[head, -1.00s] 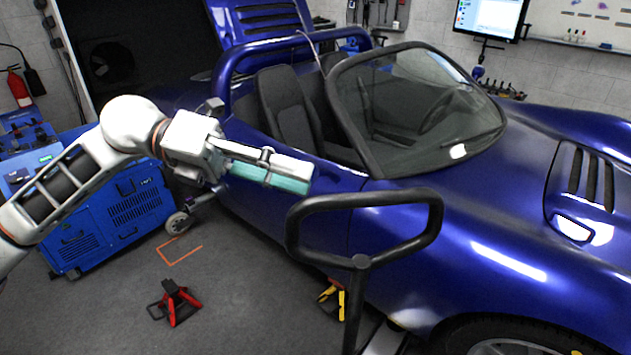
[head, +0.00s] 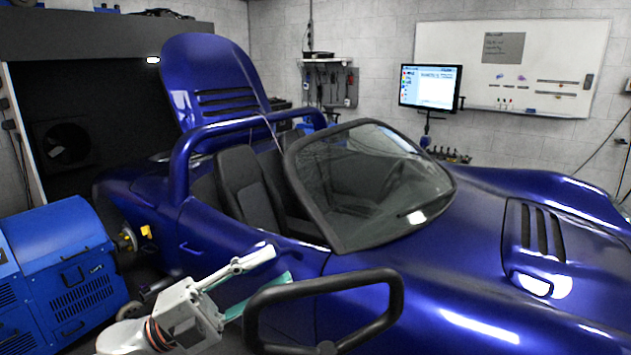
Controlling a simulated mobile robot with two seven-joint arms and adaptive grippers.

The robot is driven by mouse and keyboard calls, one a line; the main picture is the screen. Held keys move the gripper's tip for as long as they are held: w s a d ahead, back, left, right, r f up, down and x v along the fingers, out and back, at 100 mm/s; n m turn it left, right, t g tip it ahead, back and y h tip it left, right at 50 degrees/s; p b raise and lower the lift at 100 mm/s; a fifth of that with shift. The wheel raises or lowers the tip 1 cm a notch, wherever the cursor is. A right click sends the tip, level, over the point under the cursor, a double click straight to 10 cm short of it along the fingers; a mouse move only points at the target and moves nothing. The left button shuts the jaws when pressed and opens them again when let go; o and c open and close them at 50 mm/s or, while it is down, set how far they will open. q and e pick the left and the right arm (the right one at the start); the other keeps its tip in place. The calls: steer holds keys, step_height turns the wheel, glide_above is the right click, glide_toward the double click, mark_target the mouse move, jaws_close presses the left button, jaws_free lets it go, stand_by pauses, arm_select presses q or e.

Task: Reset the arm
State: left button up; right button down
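My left arm comes in at the bottom left of the head view. Its gripper (head: 280,263) points up and to the right, in front of the blue car's (head: 520,255) door side. One white finger and one teal-padded finger stand apart, with blue bodywork showing between them, and I see nothing held. The fingers appear in front of the door, but I cannot tell how far off they are. My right arm and gripper are out of the frame.
A black loop handle (head: 372,275) stands just right of my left gripper, before the car. A blue wheeled machine (head: 62,262) stands at the left. The car's rear lid (head: 215,85) is raised. A monitor (head: 430,87) and a whiteboard (head: 535,50) are at the back wall.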

arm_select(q)
steer(key=w+a+f+n+t+y, duration=0.1)
steer(key=a+f+n+t+y, duration=0.2)
steer(key=f+n, duration=0.4)
steer(key=a+f+n+t+y, duration=0.2)
steer(key=f+n+t+y, duration=0.2)
steer(key=f+n+y, duration=0.3)
steer(key=w+a+f+n+t+y, duration=0.1)
steer(key=a+f+n+t+y, duration=0.15)
steer(key=f+n, duration=0.45)
steer(key=s+a+f+n+g+y, duration=0.2)
steer(key=s+f+g+y, duration=0.1)
steer(key=s+f, duration=0.6)
steer(key=s+a+f+n+g+y, duration=0.2)
steer(key=s+f, duration=0.6)
steer(key=f, duration=0.9)
steer(key=shift+s+a+f+n+g+y, duration=0.15)
steer(key=shift+s+a+n+g+y, duration=0.2)
steer(key=shift+n+g+y, duration=0.35)
